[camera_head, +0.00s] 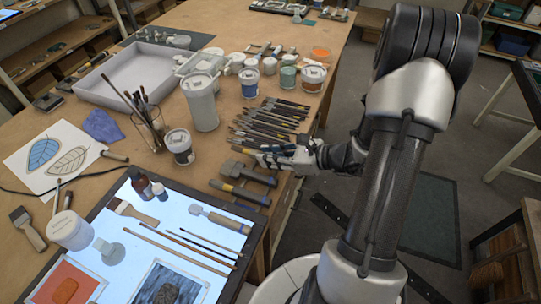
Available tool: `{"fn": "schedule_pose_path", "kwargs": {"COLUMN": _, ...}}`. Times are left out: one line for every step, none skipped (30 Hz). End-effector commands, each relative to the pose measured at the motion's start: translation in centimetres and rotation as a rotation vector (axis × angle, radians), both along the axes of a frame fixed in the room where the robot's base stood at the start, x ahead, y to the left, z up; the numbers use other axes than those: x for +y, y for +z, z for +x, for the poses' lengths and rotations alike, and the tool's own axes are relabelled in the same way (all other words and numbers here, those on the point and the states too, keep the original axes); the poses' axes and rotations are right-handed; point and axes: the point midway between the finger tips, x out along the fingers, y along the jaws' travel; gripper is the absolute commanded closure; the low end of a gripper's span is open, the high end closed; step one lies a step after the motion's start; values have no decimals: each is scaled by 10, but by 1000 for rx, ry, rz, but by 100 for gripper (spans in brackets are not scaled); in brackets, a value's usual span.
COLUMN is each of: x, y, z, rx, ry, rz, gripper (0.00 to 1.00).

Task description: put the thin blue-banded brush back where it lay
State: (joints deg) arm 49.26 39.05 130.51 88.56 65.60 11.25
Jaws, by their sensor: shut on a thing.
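My gripper (266,160) is low at the table's right edge, shut on a thin brush (243,149). The brush is mostly hidden by the fingers and lies close to neighbouring brushes. Its blue band is too small to make out, and I cannot tell whether it touches the table. A row of brushes (272,117) lies side by side on the wooden table (225,127), just beyond my gripper, handles pointing various ways. I cannot pick out a bare gap in the row from this view.
Thicker wide brushes (240,190) lie just in front of my gripper. A lit panel (165,215) with brushes and glass pieces is at the front left. A white lidded jar (181,146), a tall container (201,105) and paint jars (288,80) stand left and behind.

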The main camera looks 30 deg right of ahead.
Motion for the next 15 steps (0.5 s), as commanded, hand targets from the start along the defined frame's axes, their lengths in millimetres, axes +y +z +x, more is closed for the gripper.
{"fn": "schedule_pose_path", "kwargs": {"x": 0, "y": 0, "z": 0, "rx": 0, "ry": 1, "rz": 0, "gripper": 100}}
{"fn": "schedule_pose_path", "kwargs": {"x": 0, "y": 0, "z": 0, "rx": -1, "ry": 2, "rz": -1, "gripper": 100}}
{"fn": "schedule_pose_path", "kwargs": {"x": 0, "y": 0, "z": 0, "rx": -1, "ry": 2, "rz": -1, "gripper": 100}}
{"fn": "schedule_pose_path", "kwargs": {"x": 0, "y": 0, "z": 0, "rx": 0, "ry": 1, "rz": 0, "gripper": 100}}
{"fn": "schedule_pose_path", "kwargs": {"x": 0, "y": 0, "z": 0, "rx": 0, "ry": 1, "rz": 0, "gripper": 100}}
{"fn": "schedule_pose_path", "kwargs": {"x": 0, "y": 0, "z": 0, "rx": 0, "ry": 1, "rz": 0, "gripper": 100}}
{"fn": "schedule_pose_path", "kwargs": {"x": 0, "y": 0, "z": 0, "rx": 0, "ry": 1, "rz": 0, "gripper": 100}}
{"fn": "schedule_pose_path", "kwargs": {"x": 0, "y": 0, "z": 0, "rx": 0, "ry": 1, "rz": 0, "gripper": 100}}
{"fn": "schedule_pose_path", "kwargs": {"x": 0, "y": 0, "z": 0, "rx": 0, "ry": 1, "rz": 0, "gripper": 100}}
{"fn": "schedule_pose_path", "kwargs": {"x": 0, "y": -1, "z": 0, "rx": 0, "ry": 1, "rz": 0, "gripper": 100}}
{"fn": "schedule_pose_path", "kwargs": {"x": 0, "y": -1, "z": 0, "rx": 0, "ry": 1, "rz": 0, "gripper": 100}}
{"fn": "schedule_pose_path", "kwargs": {"x": 0, "y": -2, "z": 0, "rx": 0, "ry": 1, "rz": 0, "gripper": 100}}
{"fn": "schedule_pose_path", "kwargs": {"x": 0, "y": -3, "z": 0, "rx": 0, "ry": 1, "rz": 0, "gripper": 100}}
{"fn": "schedule_pose_path", "kwargs": {"x": 0, "y": -4, "z": 0, "rx": 0, "ry": 1, "rz": 0, "gripper": 100}}
{"fn": "schedule_pose_path", "kwargs": {"x": 0, "y": -5, "z": 0, "rx": 0, "ry": 1, "rz": 0, "gripper": 100}}
